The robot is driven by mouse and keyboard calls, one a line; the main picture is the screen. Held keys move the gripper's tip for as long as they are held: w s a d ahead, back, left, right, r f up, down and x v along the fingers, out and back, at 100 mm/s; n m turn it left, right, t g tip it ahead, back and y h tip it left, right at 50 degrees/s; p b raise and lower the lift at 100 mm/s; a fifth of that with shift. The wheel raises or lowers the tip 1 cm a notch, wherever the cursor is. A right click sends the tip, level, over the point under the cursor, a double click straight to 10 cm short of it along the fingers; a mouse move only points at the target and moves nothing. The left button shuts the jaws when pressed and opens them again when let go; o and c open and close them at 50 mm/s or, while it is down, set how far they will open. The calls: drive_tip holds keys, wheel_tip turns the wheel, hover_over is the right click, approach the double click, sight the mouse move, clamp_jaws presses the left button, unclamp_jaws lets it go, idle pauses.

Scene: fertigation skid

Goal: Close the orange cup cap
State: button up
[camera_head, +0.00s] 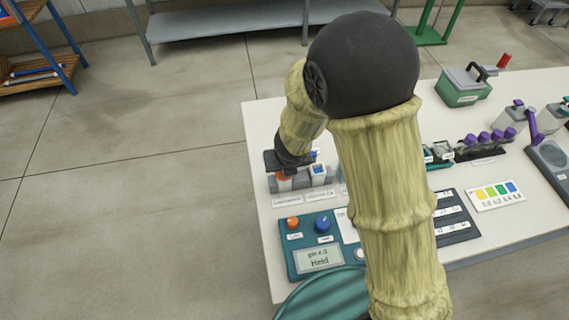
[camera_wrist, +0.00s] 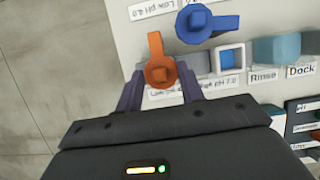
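The orange cup cap (camera_wrist: 160,71) is a round disc with a raised knob and a narrow arm pointing up in the wrist view. It appears to lie flat over its cup. In the head view it is an orange patch (camera_head: 284,176) on the grey rack, partly hidden under my gripper. My gripper (camera_wrist: 160,80) is just above it, with one finger on each side of the cap. The fingers look apart, with small gaps beside the cap; contact cannot be told. The cup's opening is hidden.
To the right, a blue cap (camera_wrist: 208,22) stands swung away from its open square cup (camera_wrist: 229,58). Rinse and Dock places follow. A teal meter (camera_head: 322,243) with orange and blue knobs sits in front. The table's left edge (camera_head: 258,200) is close.

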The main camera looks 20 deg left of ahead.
drive_tip(key=p+v, duration=1.1)
drive_tip(key=v, duration=0.6)
drive_tip(key=shift+r+p, duration=0.2)
drive_tip(key=shift+p, duration=0.1)
drive_tip(key=w+d+r+m+h, duration=0.1)
drive_tip(key=w+d+r+m, duration=0.1)
drive_tip(key=d+m, duration=0.6)
drive_tip(key=w+d+r+m+h, duration=0.1)
drive_tip(key=d+m, duration=0.5)
drive_tip(key=m, duration=0.5)
drive_tip(key=s+d+r+m, duration=0.1)
drive_tip(key=s+d+m, duration=0.1)
drive_tip(key=d+m, duration=0.4)
drive_tip(key=s+d+r+m+g, duration=0.1)
drive_tip(key=d+m, duration=0.5)
drive_tip(key=m, duration=1)
drive_tip(key=shift+s+d+r+m, duration=0.15)
drive_tip(key=shift+s+r+m, duration=0.3)
drive_tip(key=shift+s, duration=0.35)
